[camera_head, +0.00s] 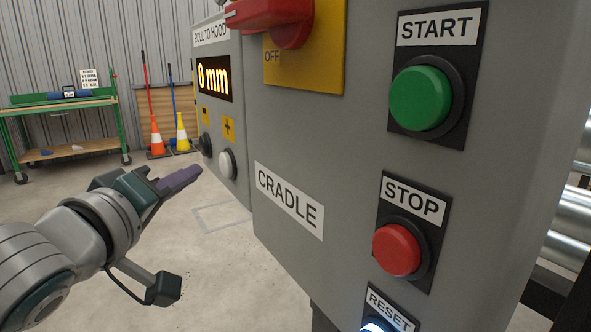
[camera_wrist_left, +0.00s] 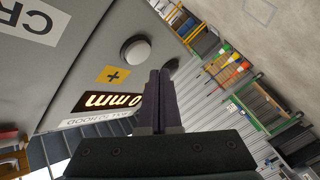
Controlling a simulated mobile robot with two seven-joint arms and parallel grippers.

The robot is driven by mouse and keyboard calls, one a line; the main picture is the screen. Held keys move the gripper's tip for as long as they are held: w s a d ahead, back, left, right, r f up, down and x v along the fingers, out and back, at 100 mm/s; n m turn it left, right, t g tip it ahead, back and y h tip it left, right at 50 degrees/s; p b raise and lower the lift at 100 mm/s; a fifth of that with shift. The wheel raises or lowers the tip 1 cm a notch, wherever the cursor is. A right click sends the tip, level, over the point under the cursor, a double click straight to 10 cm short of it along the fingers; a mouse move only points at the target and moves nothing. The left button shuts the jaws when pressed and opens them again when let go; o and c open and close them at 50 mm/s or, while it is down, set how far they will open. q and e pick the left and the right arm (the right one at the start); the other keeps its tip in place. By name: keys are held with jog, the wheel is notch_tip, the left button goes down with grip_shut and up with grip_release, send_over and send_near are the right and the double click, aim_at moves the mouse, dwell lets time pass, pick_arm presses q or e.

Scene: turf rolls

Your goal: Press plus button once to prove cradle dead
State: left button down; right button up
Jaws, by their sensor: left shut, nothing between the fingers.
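The white plus button (camera_head: 227,164) sits below a yellow plus label (camera_head: 228,129) on the grey roll-to-hood panel. In the left wrist view the white button (camera_wrist_left: 135,50) shows just left of my fingertips. A black button (camera_head: 205,145) sits beyond it under another yellow label. The display (camera_head: 214,78) reads 0 mm. My left gripper (camera_head: 196,172) is shut and empty, its fingertips pointing toward the panel, short of the white button in the head view. In the left wrist view the fingers (camera_wrist_left: 160,74) partly cover the black button. My right gripper is not in view.
The nearer grey box carries a CRADLE label (camera_head: 289,200), a green START button (camera_head: 420,98), a red STOP button (camera_head: 397,250) and a lit RESET button (camera_head: 376,326). A red handle (camera_head: 268,14) crosses a yellow OFF plate (camera_head: 325,55). Open floor lies left of the panel.

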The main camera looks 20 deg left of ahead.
aim_at(220, 166)
pick_arm(q)
jog(key=shift+w+d, duration=0.5)
jog(key=shift+w, duration=0.05)
jog(key=shift+w, duration=0.1)
dwell(1.7)
jog(key=shift+w+d, duration=0.2)
jog(key=shift+d, duration=0.05)
jog(key=shift+w+d, duration=0.3)
jog(key=shift+w, duration=0.05)
dwell(0.7)
dwell(0.4)
jog(key=shift+s+a+p, duration=0.4)
jog(key=shift+s+a, duration=0.15)
jog(key=shift+s, duration=0.1)
